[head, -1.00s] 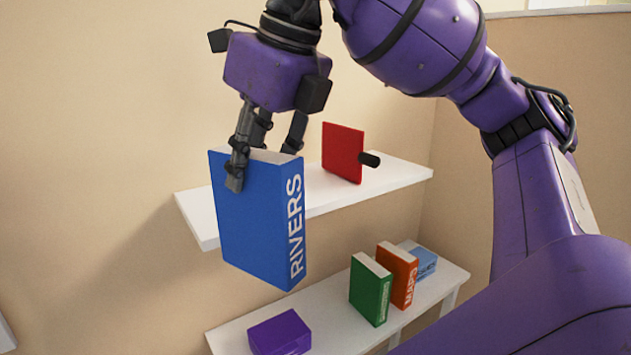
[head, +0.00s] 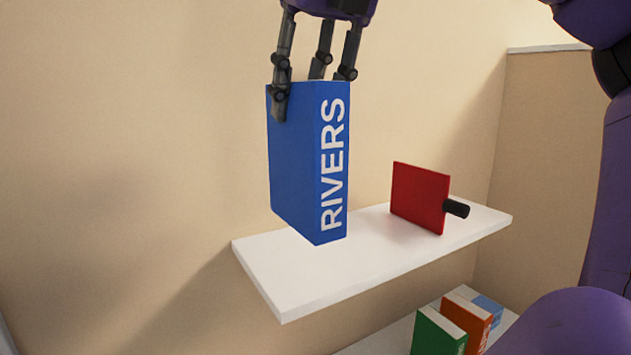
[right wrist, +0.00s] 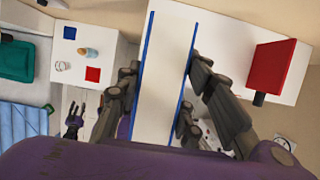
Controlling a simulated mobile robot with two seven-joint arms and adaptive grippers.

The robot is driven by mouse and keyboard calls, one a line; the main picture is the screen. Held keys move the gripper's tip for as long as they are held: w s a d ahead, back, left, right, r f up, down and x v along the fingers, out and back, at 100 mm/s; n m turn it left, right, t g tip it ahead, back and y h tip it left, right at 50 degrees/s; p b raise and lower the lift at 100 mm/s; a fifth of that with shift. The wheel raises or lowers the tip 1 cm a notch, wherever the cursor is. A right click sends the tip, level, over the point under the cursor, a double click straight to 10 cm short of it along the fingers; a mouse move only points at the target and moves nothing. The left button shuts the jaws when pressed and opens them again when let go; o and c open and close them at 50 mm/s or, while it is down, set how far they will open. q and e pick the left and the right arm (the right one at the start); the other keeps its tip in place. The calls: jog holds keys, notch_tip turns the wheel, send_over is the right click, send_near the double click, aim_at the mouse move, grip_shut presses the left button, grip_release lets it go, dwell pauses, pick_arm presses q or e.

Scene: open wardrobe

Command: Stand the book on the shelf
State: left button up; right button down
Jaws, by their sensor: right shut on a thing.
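The blue book (head: 293,165) marked RIVERS is upright in my right gripper (head: 312,90), which is shut on its top end. In the head view its lower end overlaps the left part of the white upper shelf (head: 300,278); I cannot tell whether it touches. In the right wrist view the book (right wrist: 165,75) shows its pale page edge between the fingers (right wrist: 160,90), with the shelf (right wrist: 225,45) behind it. My left gripper is not clearly seen in the head view; a small dark gripper (right wrist: 74,122) shows low at left in the right wrist view, its jaws too small to judge.
A red panel (head: 420,197) with a black knob (head: 456,208) stands on the shelf, right of the book, with bare shelf between. Below, a green book (head: 437,334) and an orange book (head: 466,320) stand on a lower shelf. The wall is close behind.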

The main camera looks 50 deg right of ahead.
jog(key=w+d+f+p, duration=0.1)
jog(key=w+d+f, duration=0.4)
jog(key=w+f, duration=0.3)
jog(key=x, duration=0.3)
jog(key=shift+s+f, duration=0.25)
jog(key=c, duration=1.6)
grip_release()
jog(key=shift+f, duration=0.1)
jog(key=o, duration=0.4)
pick_arm(q)
jog(key=shift+w+d+r, duration=0.1)
jog(key=shift+w+r, duration=0.75)
jog(key=shift+r, duration=0.15)
pick_arm(e)
jog(key=v, duration=1.2)
jog(key=shift+d, duration=0.1)
